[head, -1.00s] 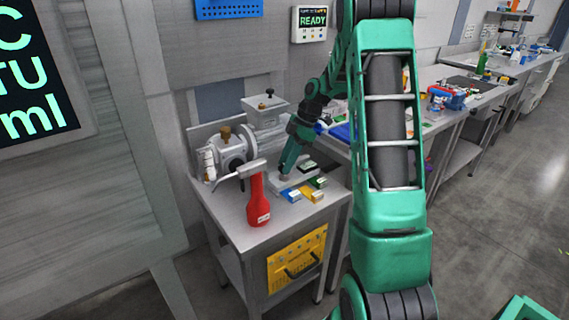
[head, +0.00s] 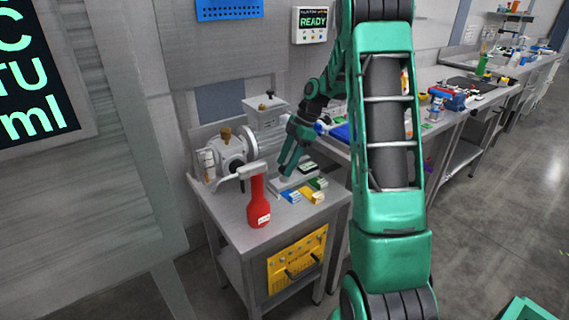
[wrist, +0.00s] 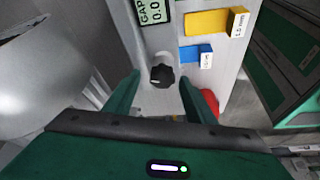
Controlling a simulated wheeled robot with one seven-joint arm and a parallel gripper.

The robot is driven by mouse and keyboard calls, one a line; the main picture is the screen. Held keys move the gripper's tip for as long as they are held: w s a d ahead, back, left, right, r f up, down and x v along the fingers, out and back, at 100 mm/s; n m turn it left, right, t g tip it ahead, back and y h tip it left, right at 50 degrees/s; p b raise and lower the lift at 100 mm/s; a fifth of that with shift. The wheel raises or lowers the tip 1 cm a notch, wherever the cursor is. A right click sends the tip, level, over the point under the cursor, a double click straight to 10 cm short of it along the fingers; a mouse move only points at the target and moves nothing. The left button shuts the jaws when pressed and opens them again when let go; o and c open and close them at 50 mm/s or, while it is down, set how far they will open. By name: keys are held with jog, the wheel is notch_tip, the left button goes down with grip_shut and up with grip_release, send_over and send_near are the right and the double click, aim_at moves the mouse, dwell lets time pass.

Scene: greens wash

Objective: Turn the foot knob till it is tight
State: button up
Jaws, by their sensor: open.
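The foot knob, a small black lobed knob (wrist: 162,75), sits on a light grey metal base plate in the wrist view. My gripper (wrist: 160,85) is open, with one green finger on each side of the knob and gaps left between fingers and knob. In the head view my gripper (head: 288,168) points down at the machine's base (head: 290,183); the knob is hidden there. A small gap display (wrist: 152,10) lies just above the knob in the wrist view, its digits partly cut off.
Blue (wrist: 197,55) and yellow (wrist: 212,22) labelled blocks lie right of the knob. A wall panel (head: 312,25) reads READY.

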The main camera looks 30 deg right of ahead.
jog(key=shift+r, duration=0.1)
jog(key=v, duration=1)
jog(key=shift+d+r, duration=0.2)
jog(key=shift+a, duration=0.1)
jog(key=s+a+m+t+h, duration=0.3)
jog(key=a+m+h, duration=0.2)
jog(key=m, duration=1.1)
jog(key=shift+n, duration=0.3)
jog(key=x, duration=1)
jog(key=shift+a+f, duration=0.15)
jog(key=shift+f, duration=0.3)
jog(key=shift+s, duration=0.1)
